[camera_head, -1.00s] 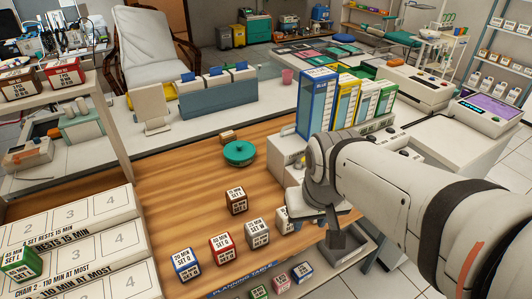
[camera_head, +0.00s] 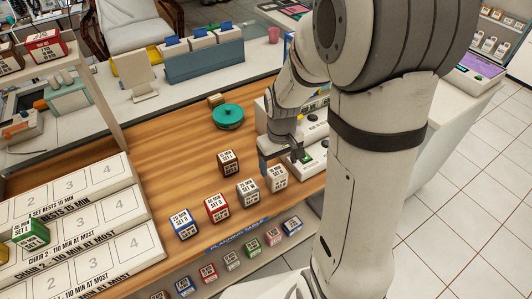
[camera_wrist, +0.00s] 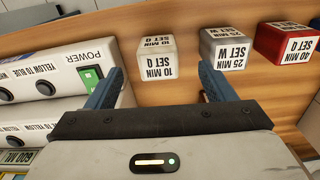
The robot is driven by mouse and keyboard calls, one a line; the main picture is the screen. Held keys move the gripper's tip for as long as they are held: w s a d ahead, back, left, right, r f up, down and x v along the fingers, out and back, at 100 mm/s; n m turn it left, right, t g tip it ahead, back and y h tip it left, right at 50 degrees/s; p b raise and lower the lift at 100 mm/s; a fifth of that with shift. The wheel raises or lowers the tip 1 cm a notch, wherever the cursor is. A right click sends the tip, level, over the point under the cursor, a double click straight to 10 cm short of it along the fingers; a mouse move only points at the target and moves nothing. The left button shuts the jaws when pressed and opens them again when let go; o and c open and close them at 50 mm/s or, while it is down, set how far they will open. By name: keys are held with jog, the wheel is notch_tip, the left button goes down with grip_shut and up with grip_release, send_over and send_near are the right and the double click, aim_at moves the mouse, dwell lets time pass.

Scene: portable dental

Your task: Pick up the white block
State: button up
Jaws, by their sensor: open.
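The white block (camera_head: 276,178), labelled "10 MIN SET Q", stands at the right end of a row on the wooden table (camera_head: 165,150). In the wrist view the white block (camera_wrist: 157,57) is just beyond the fingertips, between their lines. A greyish-white block (camera_head: 248,193), labelled "25 MIN SET W", stands beside it; it also shows in the wrist view (camera_wrist: 222,50). My gripper (camera_head: 281,160) is open and empty, close to the white block. Its two blue-grey fingers (camera_wrist: 160,85) are spread; contact with the block is not visible.
A red block (camera_head: 216,208) and a blue block (camera_head: 184,224) continue the row; a brown block (camera_head: 228,163) stands behind. A white device with a green switch (camera_wrist: 70,75) lies close to my left finger in the wrist view. A teal round container (camera_head: 228,116) is farther back.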

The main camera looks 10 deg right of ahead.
aim_at(277, 172)
jog(key=shift+w+f, duration=0.25)
jog(key=shift+f, duration=0.55)
jog(key=f, duration=0.7)
jog(key=shift+w+f+p, duration=0.15)
jog(key=shift+w+p, duration=0.15)
jog(key=shift+p, duration=0.05)
jog(key=c, duration=1.1)
